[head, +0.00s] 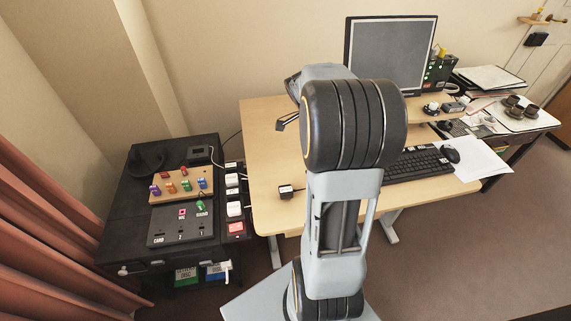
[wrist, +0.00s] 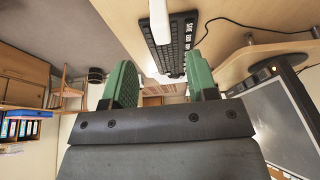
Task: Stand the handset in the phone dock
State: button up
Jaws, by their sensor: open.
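My gripper shows in the wrist view (wrist: 160,84), with two green-padded fingers spread apart and nothing seen clasped between them. A pale elongated thing (wrist: 159,36) shows beyond the fingers beside the keyboard; I cannot tell whether it is the handset. In the head view my arm covers the middle of the desk, and the gripper is mostly hidden behind it. A small black block with a white label (head: 286,190) sits near the desk's front left edge. A black box (head: 200,155) stands on the dark cabinet. I cannot tell which thing is the phone dock.
The wooden desk (head: 262,150) carries a monitor (head: 390,52), a keyboard (head: 418,164), a mouse (head: 451,155) and papers (head: 482,160). The dark cabinet (head: 125,215) at left holds a rack of coloured pieces (head: 180,186) and a switch panel (head: 183,227). The desk's left part looks mostly clear.

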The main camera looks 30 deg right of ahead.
jog(key=s+a+n+t+y, duration=0.2)
jog(key=s+a+n, duration=0.2)
jog(key=a+n, duration=0.7)
jog(key=s+a+r+n+t+y, duration=0.1)
jog(key=s+a+n+t+y, duration=0.1)
jog(key=a+n, duration=0.9)
jog(key=s+a, duration=0.1)
jog(key=a, duration=0.3)
jog(key=shift+s+r+t, duration=0.25)
jog(key=shift+s+t, duration=0.1)
jog(key=shift+t, duration=0.05)
